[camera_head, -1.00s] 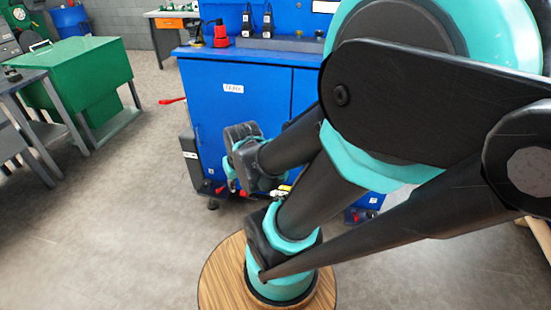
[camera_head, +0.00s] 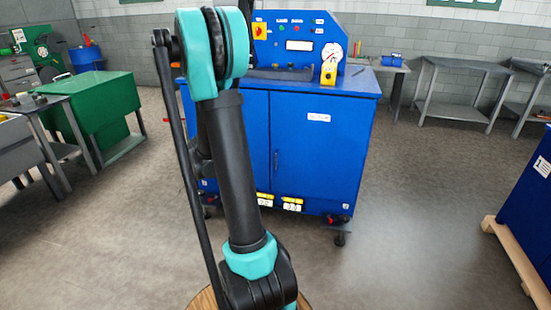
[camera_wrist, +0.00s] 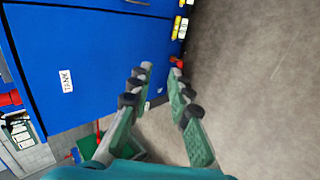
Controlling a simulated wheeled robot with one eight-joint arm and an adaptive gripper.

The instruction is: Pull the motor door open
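A blue cabinet stands in front of me in the head view. Its right door (camera_head: 325,160) looks shut and flush, with a white label (camera_head: 319,117) too small to read and a thin dark handle (camera_head: 276,160) near its left edge. The left door is mostly hidden behind my arm. In the wrist view, a blue door (camera_wrist: 90,60) carries a label reading TANK (camera_wrist: 67,80), and part of a dark handle (camera_wrist: 137,2) shows at the top edge. My gripper (camera_wrist: 158,75) is open and empty, with floor and the cabinet's lower edge beyond its fingers. My arm hides it in the head view.
A green cabinet (camera_head: 95,110) and grey tables stand at the left. Another blue unit on a wooden pallet (camera_head: 520,262) stands at the right edge. Grey benches (camera_head: 465,65) line the back wall. The floor right of the cabinet is clear.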

